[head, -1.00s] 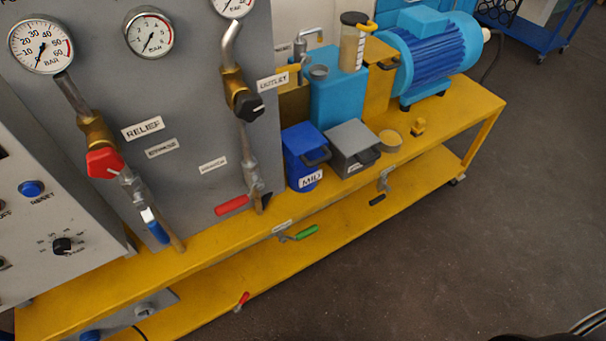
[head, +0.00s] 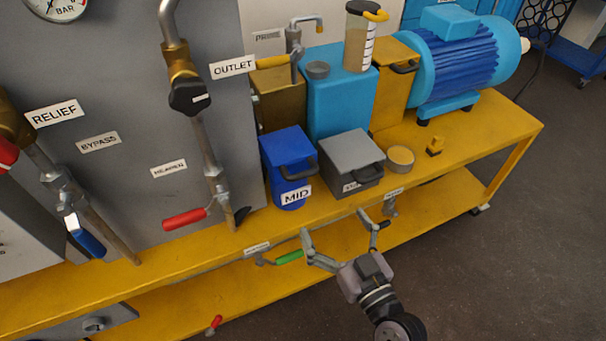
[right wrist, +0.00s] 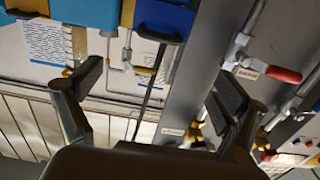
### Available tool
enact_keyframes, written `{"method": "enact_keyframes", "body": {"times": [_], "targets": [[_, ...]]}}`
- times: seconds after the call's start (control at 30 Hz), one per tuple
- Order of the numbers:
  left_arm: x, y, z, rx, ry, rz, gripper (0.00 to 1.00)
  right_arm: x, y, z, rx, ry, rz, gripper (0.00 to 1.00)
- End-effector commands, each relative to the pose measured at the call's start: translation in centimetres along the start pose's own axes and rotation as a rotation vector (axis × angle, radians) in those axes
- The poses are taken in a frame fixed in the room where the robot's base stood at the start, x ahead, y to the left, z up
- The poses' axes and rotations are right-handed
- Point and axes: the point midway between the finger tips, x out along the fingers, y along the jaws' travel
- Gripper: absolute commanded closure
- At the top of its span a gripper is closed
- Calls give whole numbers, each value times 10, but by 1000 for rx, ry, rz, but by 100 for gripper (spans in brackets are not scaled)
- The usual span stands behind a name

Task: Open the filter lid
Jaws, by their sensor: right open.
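No label I can read says filter, so I cannot tell which lid is the filter's. A blue vessel (head: 282,158) labelled MID has a lid with a dark handle (head: 296,171). Beside it is a grey vessel (head: 350,150) with a flat lid and dark handle; its label is too blurred to read. Both lids look closed. My right gripper (head: 334,224) is open and empty, in front of the bench edge below the blue and grey vessels. My left gripper is out of view.
The yellow bench (head: 440,175) carries a blue tank (head: 338,100), a blue motor (head: 455,60) and a round tan cap (head: 400,158). A green-handled valve (head: 288,257) and a red lever (head: 185,219) stick out nearby. Open floor lies to the right.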

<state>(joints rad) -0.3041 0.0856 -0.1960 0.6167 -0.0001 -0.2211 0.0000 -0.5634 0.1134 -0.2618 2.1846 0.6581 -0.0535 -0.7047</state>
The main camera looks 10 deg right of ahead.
Motion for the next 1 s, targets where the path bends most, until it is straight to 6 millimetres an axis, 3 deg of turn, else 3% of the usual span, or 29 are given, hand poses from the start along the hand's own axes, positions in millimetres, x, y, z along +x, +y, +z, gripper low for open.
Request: {"method": "enact_keyframes", "body": {"times": [0.4, 0.6, 0.8, 1.0], "targets": [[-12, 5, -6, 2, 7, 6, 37, 94, 0, -3, 5, 3, 0, 7], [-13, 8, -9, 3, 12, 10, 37, 128, 0, -1, 2, 1, 0, 7], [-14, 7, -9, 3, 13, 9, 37, 145, 0, 0, 1, -1, 0, 7], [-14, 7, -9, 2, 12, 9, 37, 148, 0, 1, 1, -2, 0, 7]]}}
